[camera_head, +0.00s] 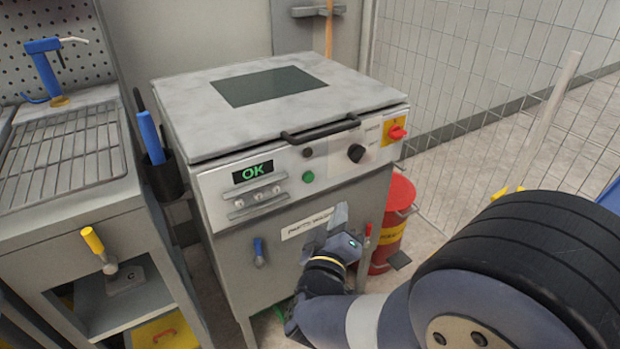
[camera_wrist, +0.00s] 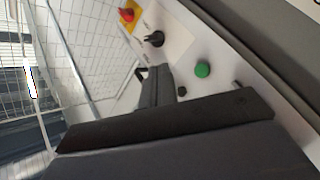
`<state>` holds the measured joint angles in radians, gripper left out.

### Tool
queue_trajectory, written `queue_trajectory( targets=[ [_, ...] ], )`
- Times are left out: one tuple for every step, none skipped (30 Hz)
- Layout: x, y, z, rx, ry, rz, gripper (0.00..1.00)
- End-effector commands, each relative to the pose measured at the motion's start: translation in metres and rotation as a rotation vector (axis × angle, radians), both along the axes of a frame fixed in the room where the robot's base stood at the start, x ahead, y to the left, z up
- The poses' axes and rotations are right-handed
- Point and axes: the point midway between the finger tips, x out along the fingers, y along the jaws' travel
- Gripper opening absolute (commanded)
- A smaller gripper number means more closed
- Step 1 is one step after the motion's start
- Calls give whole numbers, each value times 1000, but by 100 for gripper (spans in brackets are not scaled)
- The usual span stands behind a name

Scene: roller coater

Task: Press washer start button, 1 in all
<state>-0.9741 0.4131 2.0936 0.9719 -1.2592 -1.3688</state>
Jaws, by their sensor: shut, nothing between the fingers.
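The washer (camera_head: 285,165) is a grey cabinet with a lid and a sloped front control panel. A round green button (camera_head: 308,177) sits on the panel, right of a display (camera_head: 253,172) reading "OK" in green. The green button also shows in the wrist view (camera_wrist: 203,70), uncovered. My gripper (camera_head: 336,222) is shut and empty, in front of the washer, below and to the right of the green button in the picture. It appears apart from the button; the exact gap is hard to judge. My gripper's dark parts fill the lower wrist view.
A black knob (camera_head: 356,153) and a red switch on yellow (camera_head: 397,132) sit right of the button. A black handle (camera_head: 320,130) juts from the lid's front. A red bin (camera_head: 392,225) stands at right, a sink bench (camera_head: 65,205) at left, mesh fencing behind.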

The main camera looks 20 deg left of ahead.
Motion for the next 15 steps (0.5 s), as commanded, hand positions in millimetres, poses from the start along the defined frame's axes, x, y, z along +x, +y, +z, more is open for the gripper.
queue_trajectory(
  targets=[
    [3,3,0,1,0,0,0],
    [5,5,0,2,0,0,0],
    [8,9,-1,1,1,-1,0],
    [10,12,-1,1,1,-1,0],
    [13,15,-1,1,1,-1,0],
    [17,19,-1,1,0,0,0],
    [20,22,-1,2,-1,-1,0],
    [22,26,-1,1,0,0,0],
    [26,31,-1,2,0,0,0],
    [29,34,-1,1,0,0,0],
    [32,37,-1,1,0,0,0],
    [35,41,-1,1,0,0,0],
    [38,44,-1,2,0,0,0],
    [40,47,1,1,0,0,0],
    [43,50,1,1,0,0,0]
  ],
)
